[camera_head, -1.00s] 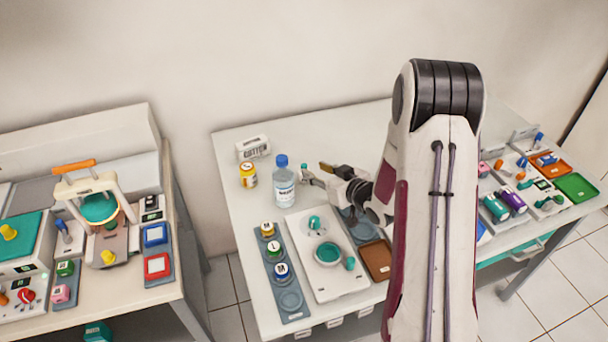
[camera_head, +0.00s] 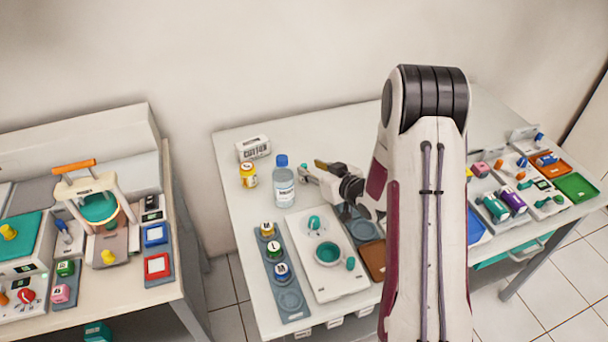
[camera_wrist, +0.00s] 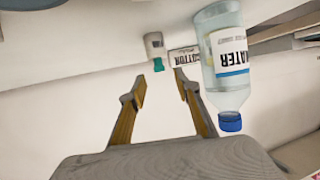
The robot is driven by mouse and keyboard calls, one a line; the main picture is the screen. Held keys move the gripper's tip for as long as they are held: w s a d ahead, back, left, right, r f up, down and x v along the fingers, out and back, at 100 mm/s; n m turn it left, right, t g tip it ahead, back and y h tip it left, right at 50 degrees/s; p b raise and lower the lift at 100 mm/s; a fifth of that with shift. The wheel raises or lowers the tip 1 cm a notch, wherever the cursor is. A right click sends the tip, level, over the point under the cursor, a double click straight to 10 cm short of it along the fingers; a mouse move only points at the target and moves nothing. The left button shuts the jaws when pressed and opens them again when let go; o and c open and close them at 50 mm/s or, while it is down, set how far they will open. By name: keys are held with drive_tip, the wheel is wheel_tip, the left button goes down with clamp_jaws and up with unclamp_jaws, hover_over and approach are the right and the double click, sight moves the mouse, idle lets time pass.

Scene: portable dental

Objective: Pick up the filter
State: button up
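A small white piece with a teal top (camera_head: 304,168) stands on the table just left of my gripper's fingertips; I take it as the filter, but its form is too small to be sure. In the wrist view the same piece (camera_wrist: 154,46) lies beyond the gap between the fingers, apart from them. My gripper (camera_wrist: 162,84) is open and empty, its two brown-lined fingers apart. In the head view my gripper (camera_head: 312,172) reaches left, low over the table, and its near finger partly hides the piece.
A water bottle (camera_head: 284,188) with a blue cap stands close left of the gripper; it is at the right in the wrist view (camera_wrist: 226,70). A cotton box (camera_head: 253,148) and yellow jar (camera_head: 248,175) stand further left. A white tray (camera_head: 335,291) with teal parts lies in front.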

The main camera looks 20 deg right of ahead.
sight(304, 165)
drive_tip(key=shift+w+f, duration=0.1)
drive_tip(key=shift+x, duration=2.45)
drive_tip(key=shift+f, duration=0.1)
drive_tip(key=c, duration=0.9)
